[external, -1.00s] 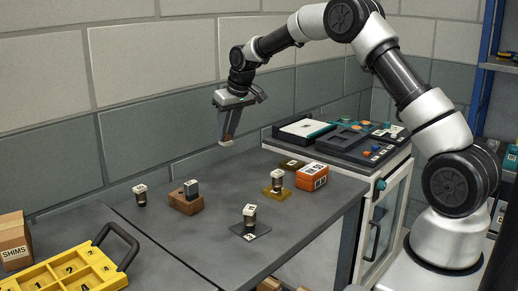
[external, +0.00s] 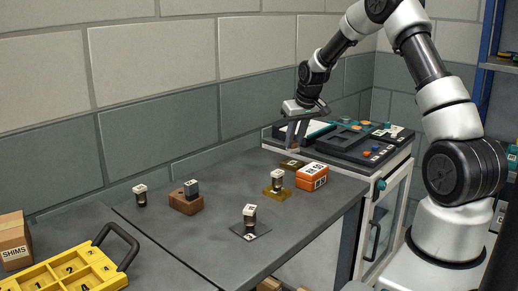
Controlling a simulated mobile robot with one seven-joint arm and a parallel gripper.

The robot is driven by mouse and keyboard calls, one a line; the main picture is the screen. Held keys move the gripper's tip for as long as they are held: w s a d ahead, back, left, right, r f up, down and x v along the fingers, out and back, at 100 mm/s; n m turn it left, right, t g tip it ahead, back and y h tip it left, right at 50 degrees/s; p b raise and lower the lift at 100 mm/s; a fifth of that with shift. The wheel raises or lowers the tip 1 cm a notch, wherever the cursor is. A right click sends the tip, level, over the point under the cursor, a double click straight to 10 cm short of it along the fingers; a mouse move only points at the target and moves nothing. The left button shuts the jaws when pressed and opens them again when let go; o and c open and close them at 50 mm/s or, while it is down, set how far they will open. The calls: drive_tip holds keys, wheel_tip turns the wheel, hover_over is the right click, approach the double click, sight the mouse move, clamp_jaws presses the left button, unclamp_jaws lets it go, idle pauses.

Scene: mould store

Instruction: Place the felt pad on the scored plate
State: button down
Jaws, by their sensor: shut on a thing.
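My gripper (external: 296,139) points down at the back right of the table, shut on a small pale piece (external: 293,150) that looks like the felt pad; the fingers hide much of it. Just below it is a small dark brown plate (external: 285,163) with a pale mark, lying flat at the back edge. The held piece seems slightly above this plate; I cannot tell whether they touch. A brass-coloured plate (external: 285,194) and a dark grey plate (external: 263,235) each carry a dark jar with a pale top. Score lines are too small to make out on any plate.
An orange box (external: 312,177) stands right beside the brown plate. A dark console (external: 350,140) on a cabinet is just behind. A brown block (external: 186,205) with a grey piece, another jar (external: 140,196) and a yellow tray (external: 60,272) are further left.

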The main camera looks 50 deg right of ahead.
sight(295, 145)
drive_tip(key=shift+f, duration=1.95)
drive_tip(key=shift+f, duration=0.2)
drive_tip(key=c, duration=1.5)
unclamp_jaws()
drive_tip(key=shift+c, duration=0.2)
drive_tip(key=shift+r, duration=0.1)
drive_tip(key=shift+r, duration=0.25)
drive_tip(key=v, duration=1.1)
drive_tip(key=shift+r, duration=0.35)
drive_tip(key=shift+s+a, duration=0.1)
drive_tip(key=shift+s, duration=0.05)
